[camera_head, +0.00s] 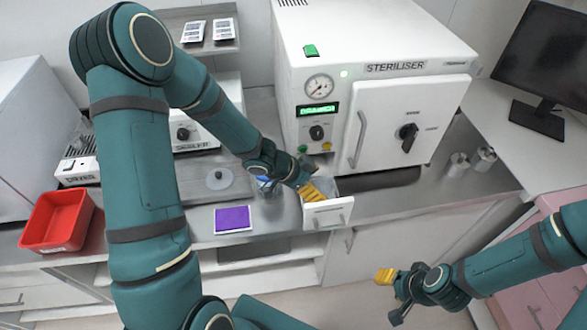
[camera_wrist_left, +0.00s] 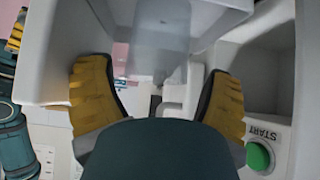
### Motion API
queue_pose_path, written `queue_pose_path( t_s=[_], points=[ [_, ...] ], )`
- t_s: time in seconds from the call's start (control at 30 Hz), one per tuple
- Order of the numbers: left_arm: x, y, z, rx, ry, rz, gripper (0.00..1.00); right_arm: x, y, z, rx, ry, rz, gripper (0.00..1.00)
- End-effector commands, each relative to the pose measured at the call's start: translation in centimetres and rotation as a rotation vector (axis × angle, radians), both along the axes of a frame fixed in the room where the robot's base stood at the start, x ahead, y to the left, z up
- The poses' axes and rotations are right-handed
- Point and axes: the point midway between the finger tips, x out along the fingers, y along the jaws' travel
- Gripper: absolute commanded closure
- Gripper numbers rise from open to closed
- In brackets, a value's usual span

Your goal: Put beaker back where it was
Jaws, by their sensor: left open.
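My left gripper (camera_head: 312,190) is at the small pulled-out drawer (camera_head: 328,214) below the steriliser (camera_head: 375,60). In the left wrist view its two yellow fingers (camera_wrist_left: 157,100) are spread apart. A clear, greyish see-through body (camera_wrist_left: 165,30) shows beyond and between them; I cannot tell whether it is the beaker or part of the drawer. In the head view a clear glass-like thing with some blue (camera_head: 267,186) stands just left of the gripper, partly hidden by my arm; it may be the beaker. My right gripper (camera_head: 390,296) is spread and empty, low at the right.
A purple pad (camera_head: 233,219) lies on the counter left of the drawer. A red bin (camera_head: 58,220) stands at the far left. Two small metal pots (camera_head: 471,162) stand right of the steriliser. A green START button (camera_wrist_left: 258,155) is close to the left gripper.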

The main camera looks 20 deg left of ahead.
Motion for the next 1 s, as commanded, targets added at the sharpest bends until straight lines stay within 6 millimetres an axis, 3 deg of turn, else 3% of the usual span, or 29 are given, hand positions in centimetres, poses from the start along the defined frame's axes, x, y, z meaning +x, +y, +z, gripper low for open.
queue_pose_path(
  t_s=[0.03,0.13,0.5,1.0],
  points=[
    [-0.4,0.7,1.6,0.001,-0.002,0.001,0.07,0.0,0.0,1.4,0.001,-0.003,0.000,0.53],
    [-1.2,2.0,3.3,0.000,-0.001,0.001,0.07,-0.1,-0.1,2.8,0.004,-0.001,0.000,0.53],
    [-3.9,6.0,7.8,0.000,-0.002,0.001,0.07,0.0,-0.1,5.5,0.007,-0.001,0.005,0.53],
    [-4.4,6.9,8.5,0.000,-0.001,0.001,0.07,0.0,-0.1,5.7,0.007,0.000,0.007,0.53]
  ],
)
